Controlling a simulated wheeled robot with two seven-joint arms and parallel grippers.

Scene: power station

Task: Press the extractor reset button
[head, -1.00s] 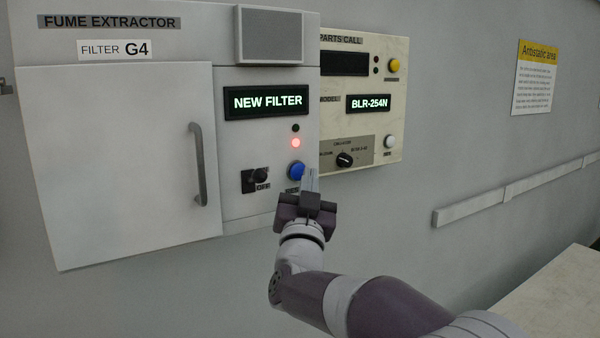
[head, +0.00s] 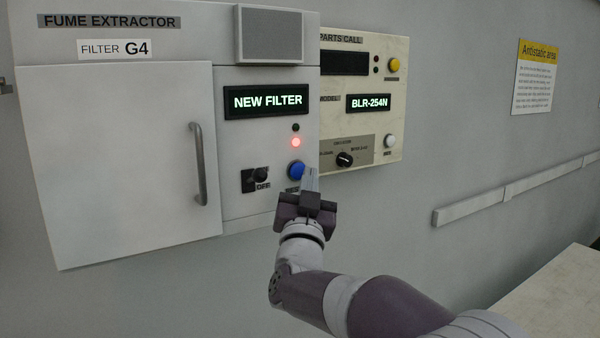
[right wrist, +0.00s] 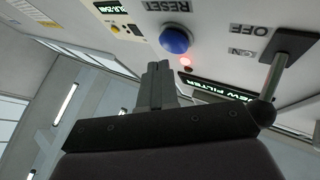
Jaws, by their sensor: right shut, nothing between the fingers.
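The fume extractor (head: 120,225) is a grey wall cabinet on the left of the head view. Its blue reset button (head: 296,170) sits low on the right panel; in the right wrist view the blue button (right wrist: 176,39) is under a RESET label. My right gripper (head: 310,174) is shut and empty, its fingertips close to the button's lower right in the head view. In the right wrist view a gap shows between the fingertips (right wrist: 158,66) and the button. The display (head: 267,101) reads NEW FILTER and a red lamp (head: 296,142) is lit. My left gripper is out of view.
The extractor door has a vertical handle (head: 199,165). A cream parts call panel (head: 388,110) is on the wall to the right. A pale tabletop (head: 560,295) is at lower right.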

